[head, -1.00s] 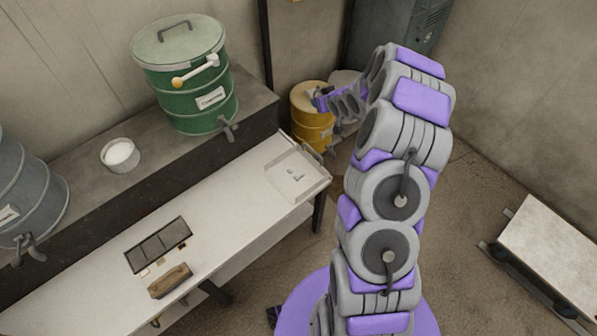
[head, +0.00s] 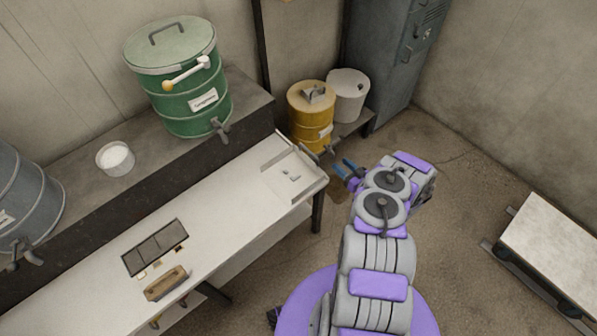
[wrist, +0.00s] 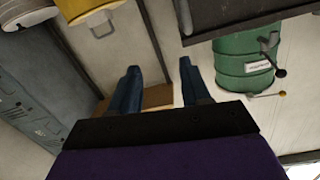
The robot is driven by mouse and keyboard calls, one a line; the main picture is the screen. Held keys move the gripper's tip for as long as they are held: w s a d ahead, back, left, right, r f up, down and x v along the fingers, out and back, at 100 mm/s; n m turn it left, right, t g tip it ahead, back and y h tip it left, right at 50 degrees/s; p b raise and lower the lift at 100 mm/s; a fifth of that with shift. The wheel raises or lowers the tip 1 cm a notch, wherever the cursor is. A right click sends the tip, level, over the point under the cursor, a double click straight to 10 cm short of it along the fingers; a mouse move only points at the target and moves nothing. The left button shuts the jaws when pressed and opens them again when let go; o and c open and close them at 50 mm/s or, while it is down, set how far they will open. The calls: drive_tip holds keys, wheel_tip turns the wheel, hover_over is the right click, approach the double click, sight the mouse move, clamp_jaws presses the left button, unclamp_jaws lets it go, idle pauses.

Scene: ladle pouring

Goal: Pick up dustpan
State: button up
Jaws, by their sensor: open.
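My gripper (head: 346,167) has blue fingers and is open and empty. In the head view it hangs beyond the right end of the white table. The wrist view shows its two fingers (wrist: 159,70) apart with nothing held between them. A flat brown piece (wrist: 157,96) shows behind and between the fingers in the wrist view, partly hidden by them. I cannot tell whether it is the dustpan. No other thing is clearly a dustpan.
The white table (head: 225,215) bears a dark panelled tray (head: 155,247) and a wooden-backed brush (head: 166,283). A green drum (head: 180,95) and white bowl (head: 115,158) stand on the ledge. A yellow drum (head: 309,118) and white bucket (head: 347,95) stand beyond my gripper.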

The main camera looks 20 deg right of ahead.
drive_tip(key=s+a+f+y, duration=0.1)
drive_tip(key=s+a+f, duration=0.1)
drive_tip(key=s+a, duration=0.25)
approach(312, 153)
drive_tip(key=shift+w+d+f+t, duration=0.1)
drive_tip(key=shift+w+f+t, duration=0.1)
drive_tip(key=shift+f, duration=0.25)
drive_tip(key=shift+w+d+f+t, duration=0.1)
drive_tip(key=shift+w+d+f, duration=0.1)
drive_tip(key=shift+f, duration=0.25)
drive_tip(key=w+a, duration=0.1)
drive_tip(key=w, duration=0.1)
drive_tip(key=w+a, duration=0.1)
drive_tip(key=a, duration=0.1)
drive_tip(key=shift+w+a+r, duration=0.1)
drive_tip(key=shift+w+r, duration=0.05)
drive_tip(key=shift+w, duration=0.25)
drive_tip(key=w+b, duration=0.1)
drive_tip(key=w, duration=0.3)
drive_tip(key=shift+w, duration=0.25)
drive_tip(key=shift+w+a, duration=0.15)
drive_tip(key=shift+w, duration=0.1)
drive_tip(key=shift+a+r, duration=0.1)
drive_tip(key=shift+a, duration=0.4)
drive_tip(key=shift+d, duration=0.45)
drive_tip(key=c, duration=0.7)
clamp_jaws()
drive_tip(key=shift+a, duration=0.2)
